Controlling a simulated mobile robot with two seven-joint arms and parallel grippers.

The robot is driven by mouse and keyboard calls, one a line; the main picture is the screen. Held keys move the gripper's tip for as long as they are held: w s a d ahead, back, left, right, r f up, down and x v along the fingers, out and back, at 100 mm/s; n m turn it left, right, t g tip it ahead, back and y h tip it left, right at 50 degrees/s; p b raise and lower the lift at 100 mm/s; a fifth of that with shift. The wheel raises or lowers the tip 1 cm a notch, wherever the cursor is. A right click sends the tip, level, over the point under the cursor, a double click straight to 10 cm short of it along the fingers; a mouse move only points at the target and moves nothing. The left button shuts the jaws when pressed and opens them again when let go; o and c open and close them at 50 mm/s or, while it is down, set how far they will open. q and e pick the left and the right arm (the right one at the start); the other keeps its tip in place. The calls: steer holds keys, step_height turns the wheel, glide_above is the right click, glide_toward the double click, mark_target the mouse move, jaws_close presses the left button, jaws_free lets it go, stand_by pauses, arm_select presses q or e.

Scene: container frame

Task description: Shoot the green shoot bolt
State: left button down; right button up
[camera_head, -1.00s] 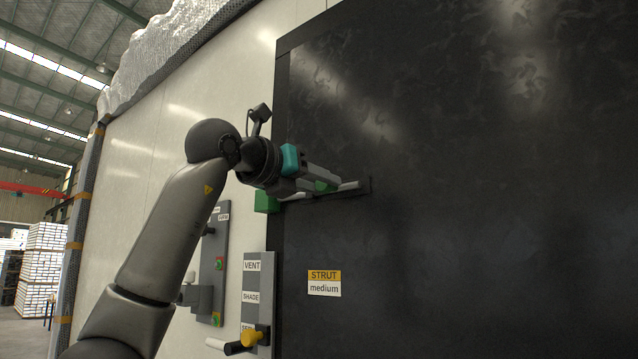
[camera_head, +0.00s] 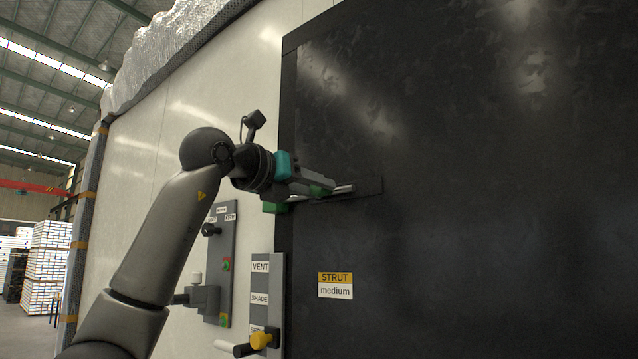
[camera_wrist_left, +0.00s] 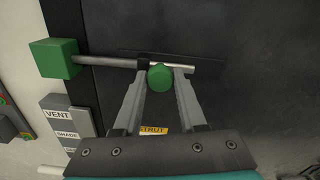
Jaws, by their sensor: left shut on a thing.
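The green shoot bolt is a pale rod (camera_wrist_left: 110,61) with a round green knob (camera_wrist_left: 160,77), on a dark backing plate (camera_head: 372,186) on the black panel. The green block (camera_head: 275,207) sits at the panel's left edge; it also shows in the left wrist view (camera_wrist_left: 55,58). The rod's left end meets this block; how deep it goes in is hidden. My left gripper (camera_head: 322,189) is shut on the green knob, which sits between its two fingertips in the left wrist view (camera_wrist_left: 160,68). My right gripper is in neither view.
A STRUT medium label (camera_head: 335,285) is on the black panel.

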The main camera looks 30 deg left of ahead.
arm_select(q)
steer(key=c, duration=0.9)
jaws_free()
steer(key=shift+s+a+r, duration=0.1)
steer(key=shift+a+r, duration=0.05)
steer(key=o, duration=0.4)
steer(key=shift+a, duration=0.25)
steer(key=shift+o, duration=0.2)
steer(key=shift+d, duration=0.2)
steer(key=s+a+b, duration=0.1)
steer(key=s+b, duration=0.2)
steer(key=s, duration=1.2)
steer(key=shift+b, duration=0.35)
steer(key=shift+s, duration=0.1)
steer(key=shift+a, duration=0.1)
